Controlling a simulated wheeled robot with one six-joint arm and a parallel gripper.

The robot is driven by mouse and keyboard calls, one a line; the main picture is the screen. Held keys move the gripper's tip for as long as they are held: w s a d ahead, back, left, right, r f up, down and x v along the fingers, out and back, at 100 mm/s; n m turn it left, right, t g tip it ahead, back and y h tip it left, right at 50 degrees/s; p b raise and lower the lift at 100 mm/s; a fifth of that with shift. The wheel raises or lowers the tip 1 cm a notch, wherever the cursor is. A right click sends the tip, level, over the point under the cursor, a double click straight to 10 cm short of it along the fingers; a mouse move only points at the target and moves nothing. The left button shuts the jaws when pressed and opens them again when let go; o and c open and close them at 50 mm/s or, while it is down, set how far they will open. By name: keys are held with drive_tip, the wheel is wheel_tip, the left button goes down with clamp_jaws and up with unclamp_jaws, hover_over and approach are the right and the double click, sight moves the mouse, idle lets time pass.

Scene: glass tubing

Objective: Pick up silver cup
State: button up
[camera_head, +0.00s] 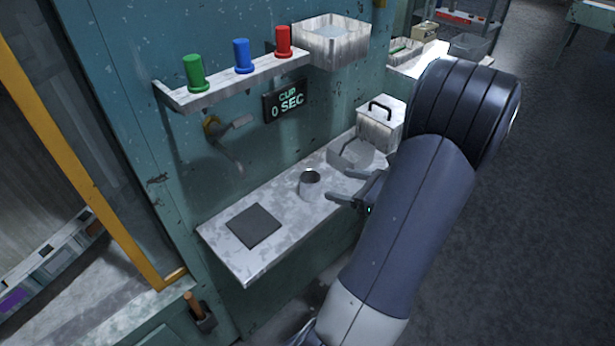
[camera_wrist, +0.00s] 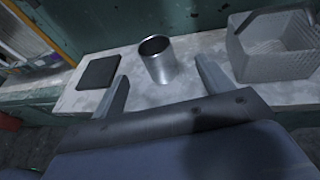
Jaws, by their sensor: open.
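The silver cup (camera_head: 309,183) stands upright on the pale, worn counter (camera_head: 285,222), right of a flat dark square pad (camera_head: 254,226). It also shows in the wrist view (camera_wrist: 156,60), open at the top. My gripper (camera_head: 343,184) is open and empty, just right of the cup in the head view, its fingers pointing toward it. In the wrist view my gripper's two fingers (camera_wrist: 160,84) stand apart on either side of the cup's lower part. The cup appears ahead of the fingertips; I cannot tell how far.
A metal box with a dark handle (camera_head: 379,121) stands right of the cup. Above, a shelf (camera_head: 235,82) holds green, blue and red cylinders, beside a metal basin (camera_head: 327,45). A tap (camera_head: 226,138) juts from the wall.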

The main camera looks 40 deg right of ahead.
sight(319, 184)
drive_tip(key=x, duration=0.5)
drive_tip(key=shift+a, duration=0.15)
drive_tip(key=shift+a+f+p+x, duration=0.15)
drive_tip(key=shift+p+x, duration=0.25)
drive_tip(key=shift+x, duration=0.9)
drive_tip(key=shift+a+f+p+x, duration=0.1)
drive_tip(key=shift+f+p+x, duration=0.2)
drive_tip(key=shift+x, duration=1.05)
drive_tip(key=shift+s+r, duration=0.1)
drive_tip(key=shift+s, duration=0.1)
drive_tip(key=c, duration=1.1)
